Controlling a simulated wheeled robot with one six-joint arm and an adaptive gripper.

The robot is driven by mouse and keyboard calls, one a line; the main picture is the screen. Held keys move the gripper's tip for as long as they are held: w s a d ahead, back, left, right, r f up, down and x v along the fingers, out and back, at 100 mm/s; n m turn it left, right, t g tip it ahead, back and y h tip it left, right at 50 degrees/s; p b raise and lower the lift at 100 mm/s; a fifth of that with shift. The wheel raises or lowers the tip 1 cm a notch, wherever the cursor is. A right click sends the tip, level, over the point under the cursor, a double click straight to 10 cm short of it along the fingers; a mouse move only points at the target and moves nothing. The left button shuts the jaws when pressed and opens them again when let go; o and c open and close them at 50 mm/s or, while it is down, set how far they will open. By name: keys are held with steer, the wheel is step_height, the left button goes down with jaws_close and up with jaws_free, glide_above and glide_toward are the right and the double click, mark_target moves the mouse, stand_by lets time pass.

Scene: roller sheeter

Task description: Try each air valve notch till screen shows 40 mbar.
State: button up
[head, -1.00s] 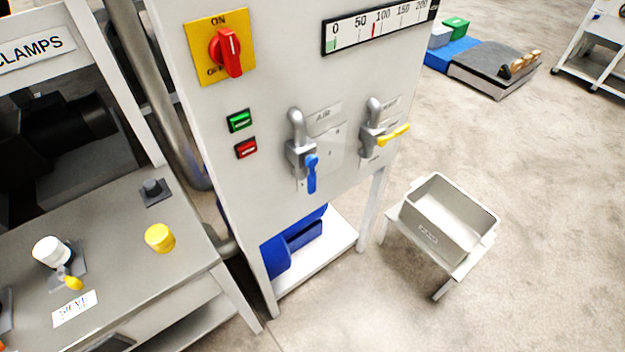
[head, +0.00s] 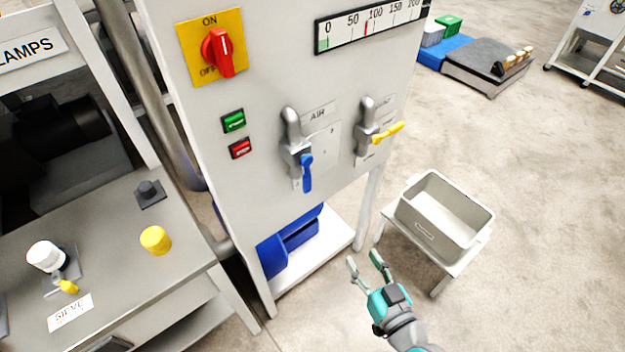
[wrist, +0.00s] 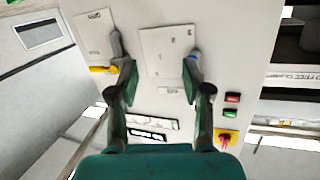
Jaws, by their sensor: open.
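The air valve (head: 296,143) is a grey fitting on the white panel, under an AIR label. Its blue handle (head: 307,174) points down. The screen (head: 365,27) above has a scale from 0 to 200, a small green mark by 0 and a red line a little below 100. My gripper (head: 364,262) is open and empty, below and right of the air valve and apart from it. In the wrist view, turned upside down, the open fingers (wrist: 160,88) face the panel; the right finger partly hides the blue handle (wrist: 193,68).
A second valve with a yellow handle (head: 387,132) sits right of the air valve. A red ON/OFF switch (head: 217,52), a green button (head: 233,121) and a red button (head: 240,148) are to the left. A grey bin (head: 445,215) stands on a low stand at the right.

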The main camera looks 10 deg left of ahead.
mark_target(309, 183)
steer(key=w+a+r+n+g+y, duration=0.2)
steer(key=w+a+r+n+y, duration=0.4)
steer(key=r, duration=0.3)
steer(key=shift+m+h, duration=0.5)
steer(key=shift+m, duration=0.1)
steer(key=x, duration=1.1)
steer(key=shift+s+a, duration=0.2)
steer(key=shift+a, duration=0.4)
steer(key=shift+c, duration=0.3)
jaws_close()
